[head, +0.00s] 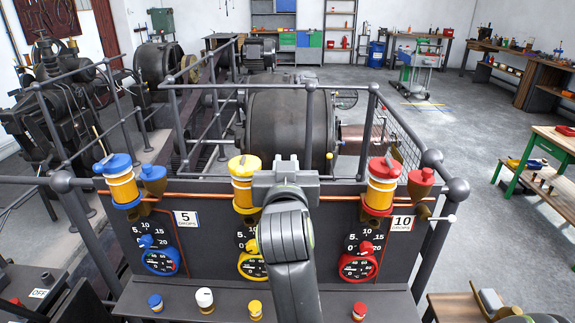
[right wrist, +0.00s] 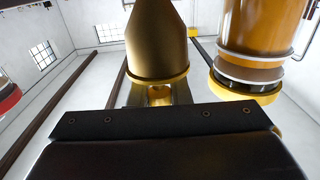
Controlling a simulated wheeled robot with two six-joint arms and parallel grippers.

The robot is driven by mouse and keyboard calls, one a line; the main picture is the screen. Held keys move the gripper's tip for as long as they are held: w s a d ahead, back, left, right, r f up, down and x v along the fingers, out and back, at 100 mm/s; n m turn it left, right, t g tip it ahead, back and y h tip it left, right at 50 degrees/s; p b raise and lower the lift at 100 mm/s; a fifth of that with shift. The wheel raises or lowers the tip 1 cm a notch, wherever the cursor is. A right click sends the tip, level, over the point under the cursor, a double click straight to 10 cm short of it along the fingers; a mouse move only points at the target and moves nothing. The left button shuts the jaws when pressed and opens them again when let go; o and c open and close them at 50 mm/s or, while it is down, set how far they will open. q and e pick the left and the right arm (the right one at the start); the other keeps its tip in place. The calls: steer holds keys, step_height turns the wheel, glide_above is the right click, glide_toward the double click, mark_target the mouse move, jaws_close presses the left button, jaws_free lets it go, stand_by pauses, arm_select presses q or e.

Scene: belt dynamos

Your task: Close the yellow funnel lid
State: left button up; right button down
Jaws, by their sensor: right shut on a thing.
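The yellow oiler (head: 244,183) stands in the middle of the panel, an amber reservoir with yellow cap. My right gripper (head: 285,170) is just right of its top and hides the yellow funnel in the head view. In the right wrist view the funnel (right wrist: 157,40) shows as a gold cone with a wide yellow rim, right in front of the gripper (right wrist: 160,98). The jaws are shut at a small brass-coloured part beside that rim, apparently the funnel lid. How far open the lid stands is hidden. The oiler's reservoir (right wrist: 255,35) is close beside. My left gripper is not in view.
A blue oiler (head: 122,187) with its blue funnel (head: 153,173) stands left; a red oiler (head: 381,188) with its red funnel (head: 420,178) stands right. A copper pipe (head: 335,198) runs along the panel. Dials and coloured knobs are below. Railings (head: 310,130) stand behind.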

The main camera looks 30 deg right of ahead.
steer(key=shift+h, duration=0.3)
stand_by(0.4)
steer(key=c, duration=1.4)
jaws_free()
steer(key=shift+w+a, duration=0.1)
steer(key=shift+o, duration=0.2)
